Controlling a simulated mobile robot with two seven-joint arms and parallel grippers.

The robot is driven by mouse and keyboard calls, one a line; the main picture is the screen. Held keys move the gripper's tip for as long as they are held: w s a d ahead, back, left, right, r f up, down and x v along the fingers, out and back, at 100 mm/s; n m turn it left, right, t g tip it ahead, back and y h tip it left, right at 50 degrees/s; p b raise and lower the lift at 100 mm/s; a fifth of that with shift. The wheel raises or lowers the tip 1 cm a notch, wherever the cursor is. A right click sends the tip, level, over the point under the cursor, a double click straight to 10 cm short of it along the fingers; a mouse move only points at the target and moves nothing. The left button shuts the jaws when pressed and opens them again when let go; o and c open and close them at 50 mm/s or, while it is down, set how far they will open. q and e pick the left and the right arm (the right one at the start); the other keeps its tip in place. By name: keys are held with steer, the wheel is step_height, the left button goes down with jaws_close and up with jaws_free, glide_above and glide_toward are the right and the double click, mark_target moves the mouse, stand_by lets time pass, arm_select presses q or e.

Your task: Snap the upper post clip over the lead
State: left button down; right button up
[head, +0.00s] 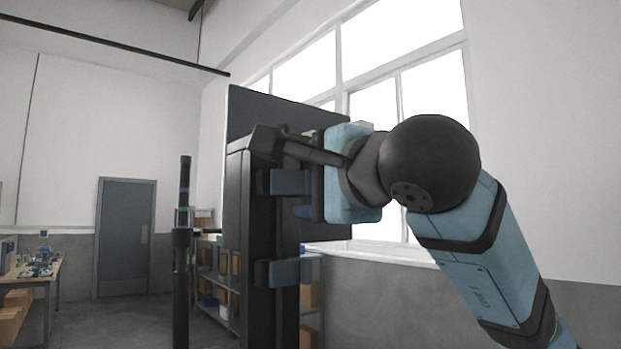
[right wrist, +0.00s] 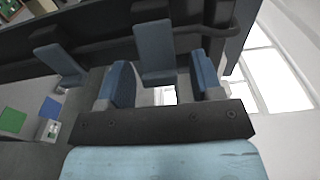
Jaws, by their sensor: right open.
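The dark post (head: 262,235) stands upright ahead of me and carries two blue-grey clips. The upper clip (head: 290,182) sticks out from the post; in the right wrist view it (right wrist: 155,52) stands out between my fingers. The lower clip (head: 288,272) sits below it and also shows in the right wrist view (right wrist: 60,60). A dark lead (right wrist: 207,39) appears to run along the post behind the clips. My right gripper (right wrist: 162,85) is open, with one finger on each side of the upper clip; I cannot tell whether they touch it. My left gripper is not in view.
A thin dark pole (head: 182,260) with coloured rings stands left of the post. Shelving with boxes (head: 215,275) is behind it. A workbench (head: 40,268) and a grey door (head: 124,238) are at the far left. The space just left of the pole looks clear.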

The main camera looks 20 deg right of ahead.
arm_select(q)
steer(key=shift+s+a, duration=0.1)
arm_select(e)
steer(key=c, duration=0.9)
steer(key=shift+w+d+f+y+b, duration=0.1)
steer(key=shift+w+f+y+b, duration=0.1)
steer(key=shift+y+b, duration=0.15)
steer(key=shift+c, duration=0.2)
steer(key=shift+w+r+n+g+y+b, duration=0.15)
steer(key=shift+n+g+y+b, duration=0.25)
steer(key=shift+n+y, duration=0.35)
steer(key=o, duration=0.9)
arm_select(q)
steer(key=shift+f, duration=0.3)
arm_select(e)
steer(key=shift+o, duration=0.2)
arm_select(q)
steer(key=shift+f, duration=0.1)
